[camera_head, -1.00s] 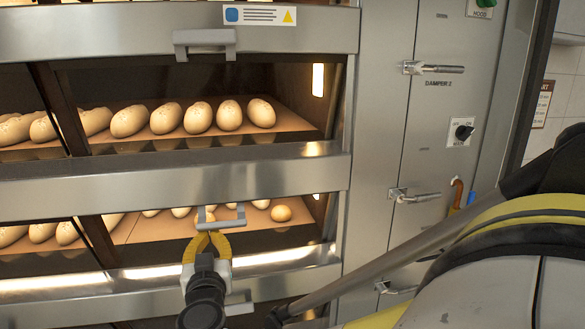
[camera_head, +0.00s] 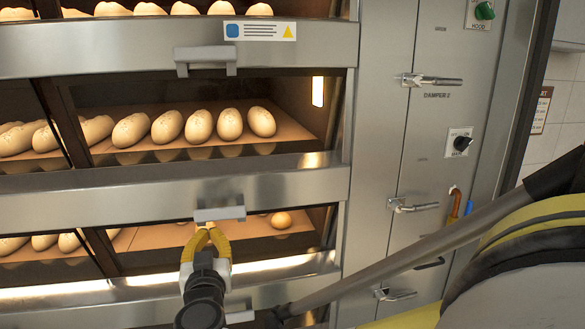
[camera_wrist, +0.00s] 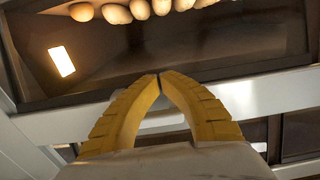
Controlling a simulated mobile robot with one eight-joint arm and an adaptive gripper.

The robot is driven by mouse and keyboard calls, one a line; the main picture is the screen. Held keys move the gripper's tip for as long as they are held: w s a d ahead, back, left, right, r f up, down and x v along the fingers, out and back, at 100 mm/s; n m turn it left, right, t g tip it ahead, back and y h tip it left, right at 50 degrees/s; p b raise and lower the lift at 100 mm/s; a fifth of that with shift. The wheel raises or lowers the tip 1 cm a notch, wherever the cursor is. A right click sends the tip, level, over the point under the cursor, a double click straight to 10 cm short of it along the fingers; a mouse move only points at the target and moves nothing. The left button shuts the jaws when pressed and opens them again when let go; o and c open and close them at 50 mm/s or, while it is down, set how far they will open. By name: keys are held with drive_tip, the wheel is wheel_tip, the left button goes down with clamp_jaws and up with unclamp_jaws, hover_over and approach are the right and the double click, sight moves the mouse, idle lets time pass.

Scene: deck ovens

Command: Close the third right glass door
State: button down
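My gripper (camera_head: 208,227) is in front of the oven at the lower middle of the head view. Its yellow fingertips are just below a grey door handle (camera_head: 219,213) on the steel rail (camera_head: 130,200) between two lit decks. In the wrist view the fingertips (camera_wrist: 160,78) meet with nothing visible between them. Whether they touch the handle cannot be told. Behind them is a dark, lit chamber, with a steel rail (camera_wrist: 262,95) across the view. In the head view, the right part of the deck below shows a round bun (camera_head: 281,220); my gripper hides part of that opening.
Another handle (camera_head: 205,58) is on the rail above, beside a label (camera_head: 260,31). Loaves (camera_head: 198,126) lie in the middle deck. At right, the steel panel has latch handles (camera_head: 432,80) and a black knob (camera_head: 461,143). My arm crosses the lower right.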

drive_tip(key=f+b+v, duration=0.1)
drive_tip(key=f+v, duration=0.1)
drive_tip(key=v, duration=0.7)
drive_tip(key=shift+s+d, duration=0.15)
drive_tip(key=shift+s, duration=0.15)
idle(0.5)
drive_tip(key=w+d+f+m+g+h, duration=0.1)
drive_tip(key=d+f+g+h, duration=0.15)
drive_tip(key=d, duration=0.85)
drive_tip(key=w+d+f+m+g+h, duration=0.1)
drive_tip(key=d+g+h, duration=0.15)
drive_tip(key=d, duration=0.85)
drive_tip(key=s+d+f+g, duration=0.2)
drive_tip(key=s+d+f, duration=0.1)
drive_tip(key=s+d, duration=0.3)
drive_tip(key=s+d+f+g+y, duration=0.1)
drive_tip(key=s+d+f+g, duration=0.2)
drive_tip(key=s+d, duration=0.4)
drive_tip(key=shift+s+d+m, duration=0.15)
drive_tip(key=shift+s+m, duration=0.15)
drive_tip(key=shift+s, duration=0.8)
drive_tip(key=shift+f, duration=0.1)
